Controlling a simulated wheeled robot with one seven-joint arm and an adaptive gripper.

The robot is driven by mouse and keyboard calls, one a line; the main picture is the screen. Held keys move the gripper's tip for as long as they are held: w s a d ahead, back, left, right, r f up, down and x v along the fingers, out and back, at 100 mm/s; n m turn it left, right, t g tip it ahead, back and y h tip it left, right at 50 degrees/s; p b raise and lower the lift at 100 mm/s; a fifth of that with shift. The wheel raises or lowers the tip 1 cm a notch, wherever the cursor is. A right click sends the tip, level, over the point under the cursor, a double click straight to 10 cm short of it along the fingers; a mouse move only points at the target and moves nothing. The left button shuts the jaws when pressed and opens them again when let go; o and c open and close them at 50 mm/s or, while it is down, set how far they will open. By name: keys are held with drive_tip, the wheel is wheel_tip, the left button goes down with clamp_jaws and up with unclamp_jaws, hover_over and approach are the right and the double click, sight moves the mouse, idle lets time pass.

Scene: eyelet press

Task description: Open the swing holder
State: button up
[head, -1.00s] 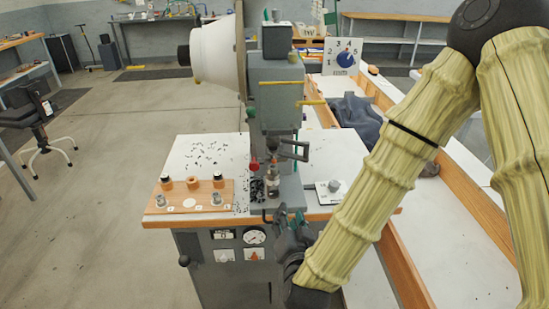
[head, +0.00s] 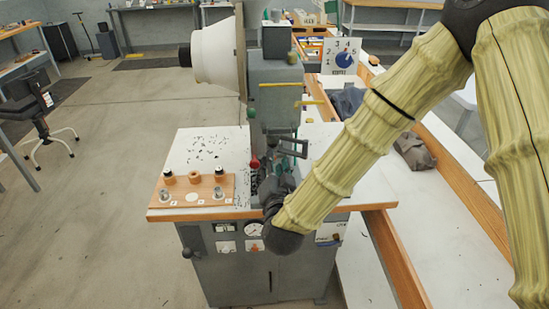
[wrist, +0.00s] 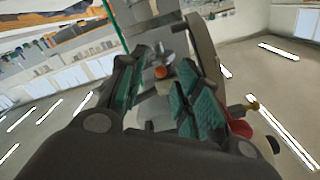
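The eyelet press (head: 275,95) is a grey machine on a white-topped stand. A dark bracket (head: 292,147), which may be the swing holder, juts to the right from its head, just above my gripper (head: 281,172). I cannot tell for certain which part is the holder. My gripper is at the front of the press, hiding the lower tooling. In the wrist view, the teal-padded fingers of my gripper (wrist: 160,85) stand apart. A small orange part (wrist: 161,72) and silver tooling show beyond and between them, with no clear contact.
A red knob (head: 254,162) is close left of my gripper. A wooden block (head: 193,190) with several small parts sits on the left of the white top (head: 210,145). A wood-edged bench (head: 440,165) runs along the right.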

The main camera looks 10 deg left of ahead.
drive_tip(key=shift+w+a, duration=0.15)
drive_tip(key=shift+w, duration=0.55)
clamp_jaws()
